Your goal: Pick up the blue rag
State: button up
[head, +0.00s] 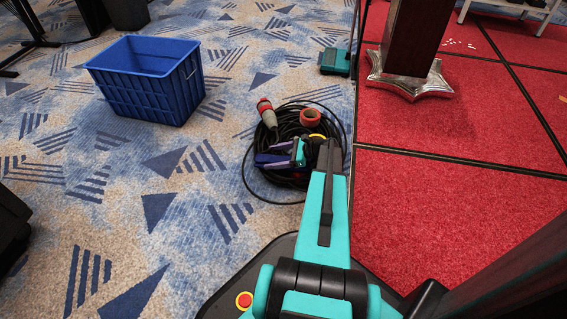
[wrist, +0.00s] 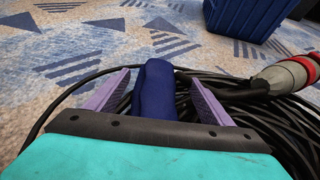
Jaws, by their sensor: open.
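The blue rag (wrist: 155,92) is a dark blue, rolled or folded piece of cloth in the wrist view. It lies on or against the coil of black cable (wrist: 262,112). My gripper (wrist: 160,88) has two purple fingers, one on each side of the rag, with a gap on both sides. It is open, and the near end of the rag is hidden behind the gripper body. In the head view my gripper (head: 287,160) is over the cable coil, and the blue rag (head: 268,158) shows only in part beside it.
A red and grey cable plug (head: 267,113) and an orange-red tape roll (head: 310,117) are at the coil. A blue crate (head: 150,95) stands on the patterned carpet at left. The raised red platform (head: 450,190) borders the coil's right side. Open carpet lies at left.

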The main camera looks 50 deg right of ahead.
dwell(0.3)
jog(key=c, duration=1.2)
jog(key=shift+r+p, duration=2.6)
jog(key=shift+r, duration=2.45)
